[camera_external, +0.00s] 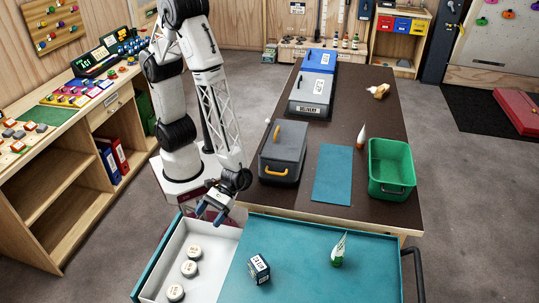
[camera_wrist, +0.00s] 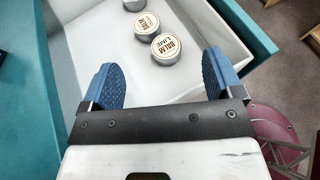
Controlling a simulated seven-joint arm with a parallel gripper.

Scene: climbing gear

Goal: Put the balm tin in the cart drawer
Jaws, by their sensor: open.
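Three round silver balm tins with cream labels lie in the white-lined open cart drawer (camera_external: 222,243), at the near tin (camera_external: 175,292), the middle tin (camera_external: 189,268) and the far tin (camera_external: 195,251). I see no balm tin outside the drawer. My gripper (camera_external: 210,213) is above the far end of the drawer, with its blue fingers spread and empty. In the wrist view, one tin (camera_wrist: 167,48) lies just beyond and below the gap between the fingers (camera_wrist: 160,68), clear of both. A second tin (camera_wrist: 147,23) is behind it, and a third (camera_wrist: 133,4) is cut by the top edge.
The teal cart top (camera_external: 300,275) carries a dark blue box (camera_external: 258,268) and a green-and-white tube (camera_external: 338,251). Behind it, the dark table (camera_external: 345,100) holds a grey case (camera_external: 283,155), a blue mat (camera_external: 333,175) and a green bin (camera_external: 391,165).

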